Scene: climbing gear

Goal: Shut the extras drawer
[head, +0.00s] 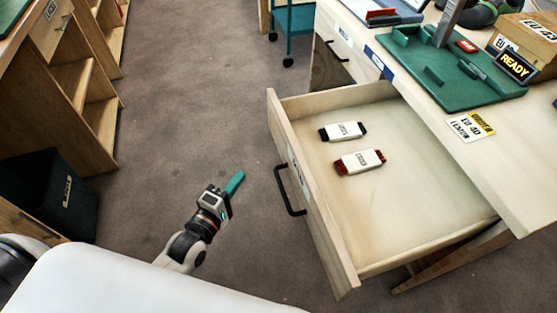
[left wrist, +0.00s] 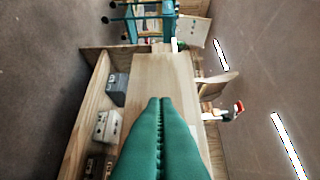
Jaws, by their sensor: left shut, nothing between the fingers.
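The extras drawer (head: 428,235) is a light wooden drawer pulled far out of the desk in the head view. Its front panel (head: 322,225) carries a black bar handle (head: 289,190) and a pale label. Inside lie two pale packets, one with black ends (head: 342,131) and one with red ends (head: 359,162). My left gripper (head: 235,183) has teal fingers and is shut and empty. It is over the floor to the left of the drawer handle, apart from it. Its closed fingers (left wrist: 160,140) fill the lower middle of the left wrist view. My right gripper is not seen.
The desk top holds a green tray (head: 455,85), a READY sign (head: 516,66) and boxes (head: 530,40). A second, closed drawer (head: 343,38) is further back. Wooden shelves (head: 75,85) and a dark bin (head: 50,193) stand at left. Carpet between is clear.

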